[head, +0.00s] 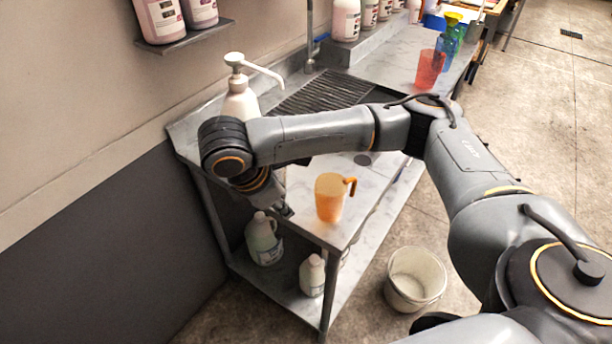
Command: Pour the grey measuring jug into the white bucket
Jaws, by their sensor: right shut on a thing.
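My right gripper (287,211) points down at the left end of the steel counter, partly hidden by its own wrist. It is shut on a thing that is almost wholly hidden. A pale grey sliver (280,174) beside the wrist fits the grey measuring jug, but its shape and contents do not show. The white bucket (415,279) stands upright on the floor, right of the counter, with its open top visible. The gripper is well to the left of the bucket and higher. My left gripper is not in view.
An orange jug (330,197) stands on the counter just right of the gripper. A white pump bottle (240,100) is behind my wrist. A red jug (429,68) stands farther back. Bottles (264,239) sit on the lower shelf. The floor around the bucket is mostly clear.

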